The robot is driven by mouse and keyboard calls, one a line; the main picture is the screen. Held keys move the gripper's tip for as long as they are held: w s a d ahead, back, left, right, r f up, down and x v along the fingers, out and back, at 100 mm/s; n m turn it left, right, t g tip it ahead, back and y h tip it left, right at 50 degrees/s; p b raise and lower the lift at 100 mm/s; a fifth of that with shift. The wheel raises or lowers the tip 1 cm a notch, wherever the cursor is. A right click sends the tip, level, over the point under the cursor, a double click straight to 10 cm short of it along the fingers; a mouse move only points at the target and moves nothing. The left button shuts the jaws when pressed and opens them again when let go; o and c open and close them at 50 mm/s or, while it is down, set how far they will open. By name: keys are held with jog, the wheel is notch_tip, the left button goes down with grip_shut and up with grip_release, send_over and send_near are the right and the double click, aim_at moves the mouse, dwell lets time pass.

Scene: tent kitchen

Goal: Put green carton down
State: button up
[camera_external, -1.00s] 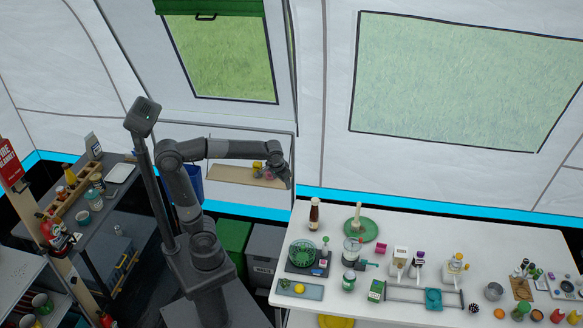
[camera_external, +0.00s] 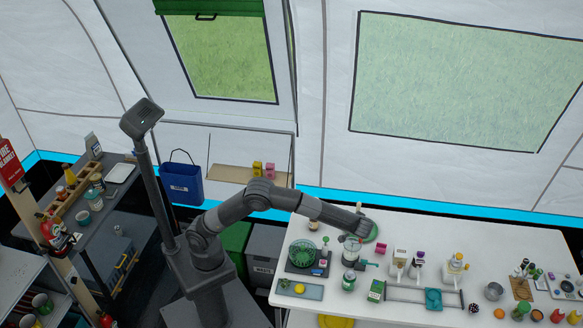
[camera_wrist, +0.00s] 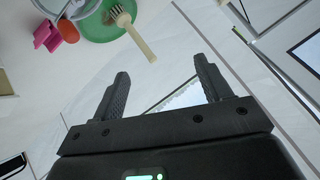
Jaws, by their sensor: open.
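A small green carton (camera_external: 376,290) stands on the white table (camera_external: 470,232), near its front edge. It is not in the wrist view. My gripper (camera_external: 364,236) is over the back left part of the table, behind the carton and apart from it. In the wrist view my gripper (camera_wrist: 162,82) shows two spread dark fingers with nothing between them. The view is tilted, with the table's edge beyond the fingers.
A green plate (camera_wrist: 92,27) and a brush (camera_wrist: 132,33) lie near my gripper. Yellow (camera_external: 257,168) and pink (camera_external: 270,170) cartons stand on the wall shelf (camera_external: 225,174).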

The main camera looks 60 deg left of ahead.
jog(key=s+d+f+t+y, duration=0.1)
jog(key=s+d+f+t, duration=0.15)
jog(key=d, duration=0.55)
jog(key=s+d+f+t, duration=0.1)
jog(key=d+f+t, duration=0.1)
jog(key=d+f, duration=0.35)
jog(key=n+t, duration=0.1)
jog(key=t, duration=0.4)
send_near(379, 282)
jog(key=shift+x, duration=4.6)
jog(key=shift+f, duration=0.15)
jog(key=shift+c, duration=0.5)
jog(key=shift+s, duration=0.1)
grip_shut()
